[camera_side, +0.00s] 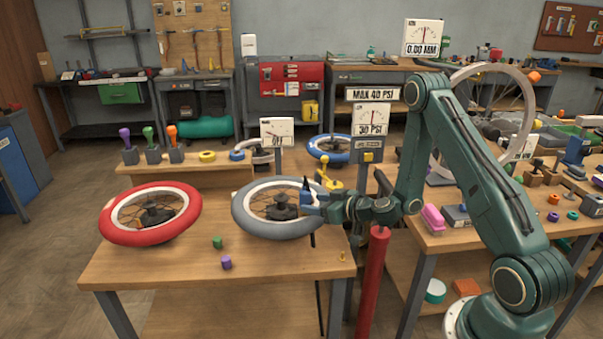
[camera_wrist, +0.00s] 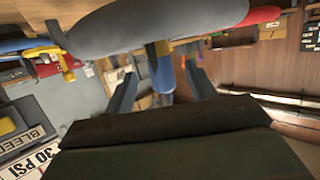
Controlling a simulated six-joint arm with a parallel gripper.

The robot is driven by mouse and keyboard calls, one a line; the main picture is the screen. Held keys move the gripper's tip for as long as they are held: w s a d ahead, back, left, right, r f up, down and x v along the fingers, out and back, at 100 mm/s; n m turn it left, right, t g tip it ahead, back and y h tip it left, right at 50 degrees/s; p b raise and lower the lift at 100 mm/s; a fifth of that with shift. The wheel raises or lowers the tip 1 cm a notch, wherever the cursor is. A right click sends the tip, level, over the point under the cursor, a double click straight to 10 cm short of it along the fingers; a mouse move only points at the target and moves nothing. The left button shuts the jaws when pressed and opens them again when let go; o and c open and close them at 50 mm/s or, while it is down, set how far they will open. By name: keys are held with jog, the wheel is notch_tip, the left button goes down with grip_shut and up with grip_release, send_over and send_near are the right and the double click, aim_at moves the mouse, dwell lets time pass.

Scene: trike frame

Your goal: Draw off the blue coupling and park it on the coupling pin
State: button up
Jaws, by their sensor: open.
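The grey tyre (camera_side: 246,217) lies on the bench with its spoked wheel, and my gripper (camera_side: 306,195) is at its right edge. Small blue patches show beside my fingers there, too small to tell apart from the gripper. In the wrist view, a blurred blue piece (camera_wrist: 162,76) shows between my open fingers (camera_wrist: 160,82), below the grey tyre (camera_wrist: 150,28). It may be the blue coupling; I cannot tell whether the fingers touch it. A small brass pin (camera_side: 342,256) stands near the bench's front right corner; I cannot tell whether it is the coupling pin.
A red tyre (camera_side: 127,235) lies to the left. A green piece (camera_side: 217,242) and a purple piece (camera_side: 226,262) stand at the front. A yellow fitting (camera_side: 327,178) and a 30 PSI gauge (camera_side: 370,121) stand close behind my gripper. The bench's front right is mostly clear.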

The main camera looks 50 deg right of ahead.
aim_at(310, 203)
jog(key=shift+x, duration=2.3)
jog(key=shift+c, duration=0.2)
